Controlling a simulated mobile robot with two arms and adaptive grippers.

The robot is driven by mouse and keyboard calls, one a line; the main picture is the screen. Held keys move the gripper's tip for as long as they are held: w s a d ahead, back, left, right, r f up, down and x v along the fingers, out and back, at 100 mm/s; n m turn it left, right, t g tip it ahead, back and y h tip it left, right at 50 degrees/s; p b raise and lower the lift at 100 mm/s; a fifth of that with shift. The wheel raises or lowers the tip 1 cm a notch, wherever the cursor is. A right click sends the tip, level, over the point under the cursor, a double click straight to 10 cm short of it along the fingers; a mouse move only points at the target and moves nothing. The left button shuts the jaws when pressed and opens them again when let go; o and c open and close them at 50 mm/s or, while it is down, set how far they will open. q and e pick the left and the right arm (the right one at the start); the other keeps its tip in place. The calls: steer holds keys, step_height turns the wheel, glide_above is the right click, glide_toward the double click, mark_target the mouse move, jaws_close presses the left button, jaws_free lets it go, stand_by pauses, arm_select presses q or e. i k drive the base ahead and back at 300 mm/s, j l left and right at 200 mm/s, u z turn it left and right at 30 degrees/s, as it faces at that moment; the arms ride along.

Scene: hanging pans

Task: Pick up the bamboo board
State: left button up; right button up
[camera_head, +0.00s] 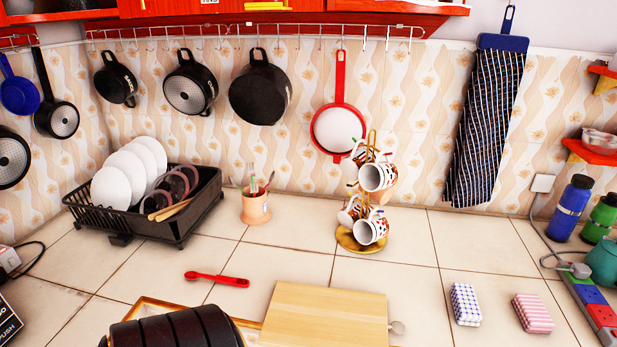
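The bamboo board (325,315) is a pale wooden rectangle lying flat at the bottom middle of the head view. Its near edge is cut off by the bottom of the picture. It overlaps the right part of an orange-edged tray or board (150,304). A small grey rounded piece (397,328) sticks out at its right edge; the rest of that piece is hidden. Neither my left nor my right gripper shows clearly in this view.
A dark ribbed object (178,328) is close left of the board. A red spoon (217,279) lies behind it. A mug tree (360,238) stands behind the board; a dish rack (145,205) is back left. Two patterned sponges (466,304) (532,313) lie right, with free tiles between.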

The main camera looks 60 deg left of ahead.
mark_target(298, 315)
steer(key=j+u, duration=0.15)
steer(key=u, duration=0.25)
steer(key=i+j+u, duration=0.1)
steer(key=u, duration=0.3)
steer(key=i+u, duration=0.15)
steer(key=u, duration=0.2)
steer(key=i+j+u, duration=0.1)
steer(key=u, duration=0.3)
